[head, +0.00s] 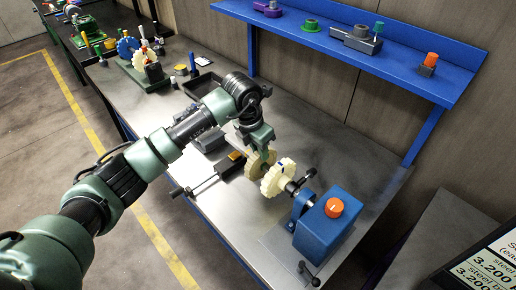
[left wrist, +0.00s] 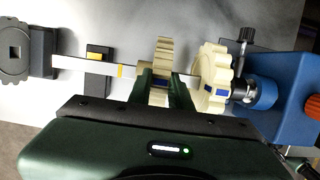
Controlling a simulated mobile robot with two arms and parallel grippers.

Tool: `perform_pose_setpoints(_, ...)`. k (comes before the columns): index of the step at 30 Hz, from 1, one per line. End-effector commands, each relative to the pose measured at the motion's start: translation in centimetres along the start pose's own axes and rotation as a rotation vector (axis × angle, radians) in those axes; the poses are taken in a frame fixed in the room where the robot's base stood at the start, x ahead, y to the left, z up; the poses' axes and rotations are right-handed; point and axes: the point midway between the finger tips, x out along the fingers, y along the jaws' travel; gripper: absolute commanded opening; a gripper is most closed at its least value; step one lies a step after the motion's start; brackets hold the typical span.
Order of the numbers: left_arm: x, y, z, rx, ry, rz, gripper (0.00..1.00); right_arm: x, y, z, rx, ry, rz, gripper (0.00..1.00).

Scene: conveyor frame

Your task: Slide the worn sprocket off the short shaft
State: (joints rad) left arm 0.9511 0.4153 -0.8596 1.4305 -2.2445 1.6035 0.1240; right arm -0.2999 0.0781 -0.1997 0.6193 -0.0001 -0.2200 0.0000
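A tan toothed sprocket (head: 260,164) sits under my left gripper (head: 262,148) in the head view. The left wrist view shows the same sprocket (left wrist: 161,52) edge-on, with a blue mark on its hub between the fingers of my left gripper (left wrist: 162,88). The fingers look closed on the hub from both sides. A paler cream sprocket (head: 276,179) is close beside it, on the side of the blue drive unit (head: 325,222); it also shows in the left wrist view (left wrist: 213,78). A thin shaft runs between the two sprockets. My right gripper is not in view.
An orange knob (head: 334,207) tops the drive unit. A black tray (head: 203,86) and other gears stand farther back. A blue shelf (head: 345,45) runs above the bench.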

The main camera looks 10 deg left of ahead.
Motion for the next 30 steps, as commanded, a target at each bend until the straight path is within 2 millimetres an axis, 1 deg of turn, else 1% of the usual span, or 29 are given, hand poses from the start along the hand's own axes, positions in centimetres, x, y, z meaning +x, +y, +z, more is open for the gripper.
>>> perform_pose_setpoints(1, -0.2, 0.0, 0.1, 0.000, -0.002, 0.001, 0.00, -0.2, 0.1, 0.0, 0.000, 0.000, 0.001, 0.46)
perform_pose_setpoints(8, -0.4, 0.2, 0.2, 0.000, -0.004, 0.001, 0.00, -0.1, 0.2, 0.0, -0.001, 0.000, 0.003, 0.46)
perform_pose_setpoints(30, -0.5, 4.0, 0.3, -0.002, -0.009, 0.005, 0.00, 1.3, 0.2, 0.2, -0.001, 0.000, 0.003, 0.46)
